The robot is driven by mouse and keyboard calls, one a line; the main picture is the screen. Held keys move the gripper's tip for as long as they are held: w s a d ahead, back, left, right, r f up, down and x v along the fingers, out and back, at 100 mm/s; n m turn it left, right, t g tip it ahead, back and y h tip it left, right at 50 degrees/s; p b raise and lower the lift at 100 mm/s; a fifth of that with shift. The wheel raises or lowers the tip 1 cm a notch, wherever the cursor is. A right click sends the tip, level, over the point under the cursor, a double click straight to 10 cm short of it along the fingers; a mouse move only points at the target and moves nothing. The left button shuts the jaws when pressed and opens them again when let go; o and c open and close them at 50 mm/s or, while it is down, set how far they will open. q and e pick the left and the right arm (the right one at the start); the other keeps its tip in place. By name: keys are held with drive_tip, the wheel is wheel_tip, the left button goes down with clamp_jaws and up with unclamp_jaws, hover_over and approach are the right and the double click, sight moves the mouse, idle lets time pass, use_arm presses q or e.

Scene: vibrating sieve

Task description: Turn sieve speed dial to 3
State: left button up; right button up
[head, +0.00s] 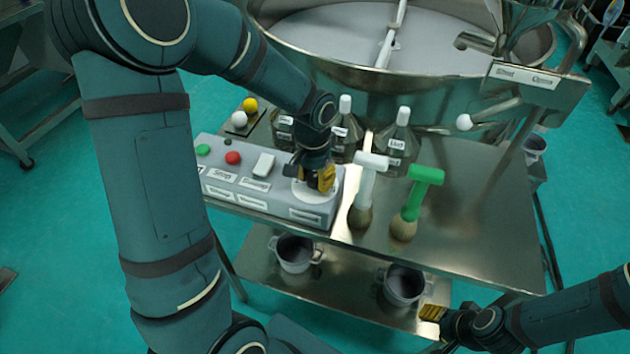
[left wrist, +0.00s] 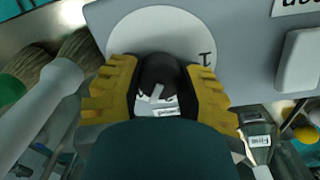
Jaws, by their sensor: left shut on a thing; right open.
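The speed dial is a black knob (left wrist: 157,88) on a round white plate (left wrist: 140,28) at the right end of the grey control box (head: 250,192). A "1" shows on the plate in the left wrist view; its other marks are hidden by my gripper. My left gripper (head: 322,178) comes down onto the dial, and its yellow fingers (left wrist: 155,92) are shut on the black knob from both sides. In the head view the gripper covers the knob. My right gripper (head: 432,312) is open and empty at the lower right, away from the box.
A green button (head: 203,150), a red button (head: 233,158) and a white switch (head: 264,164) lie left of the dial. White-handled (head: 368,185) and green-handled brushes (head: 417,195) stand to its right, with bottles (head: 401,145) behind. The large sieve (head: 420,85) is at the back.

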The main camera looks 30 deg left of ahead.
sight(313, 176)
use_arm(q)
drive_tip(key=n+b, duration=0.1)
drive_tip(key=n, duration=0.2)
drive_tip(key=shift+f, duration=0.1)
drive_tip(key=shift+n, duration=1.4)
drive_tip(key=o, duration=1.2)
drive_tip(key=shift+o, duration=0.2)
wheel_tip(313, 176, up, 12)
drive_tip(key=shift+a, duration=0.2)
drive_tip(key=shift+s, duration=0.1)
